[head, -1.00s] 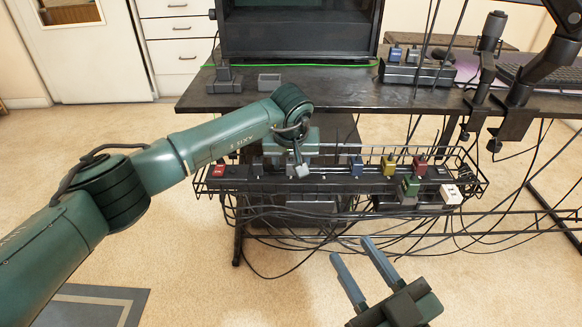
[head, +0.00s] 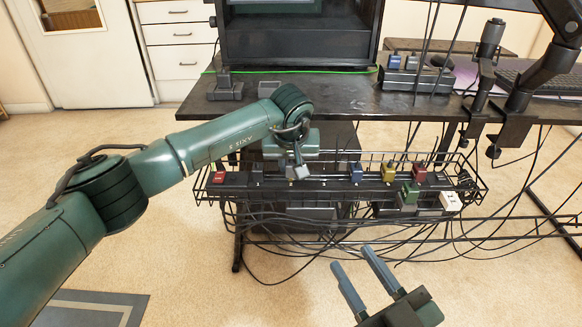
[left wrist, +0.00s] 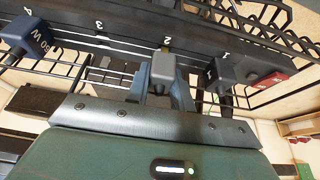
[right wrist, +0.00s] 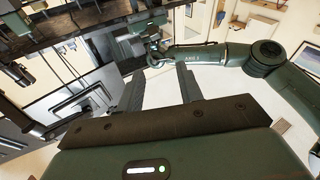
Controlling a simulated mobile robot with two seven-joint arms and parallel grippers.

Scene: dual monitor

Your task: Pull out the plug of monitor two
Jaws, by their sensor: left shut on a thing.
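My left gripper (head: 298,162) is over the power strip (head: 325,182) in the wire tray under the desk, shut on a grey plug (head: 299,173). In the left wrist view the grey plug (left wrist: 163,72) sits between the fingers by the number 2 on the strip (left wrist: 120,48). A small brass-coloured bit shows between plug and number; I cannot tell how far the plug is seated. A dark plug (left wrist: 222,72) is by number 1 and a blue plug (left wrist: 32,36) by number 4. My right gripper (head: 354,262) is open and empty in front of the tray.
Loose black cables (head: 300,235) hang below. The desk (head: 340,100) is above; the floor in front is clear.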

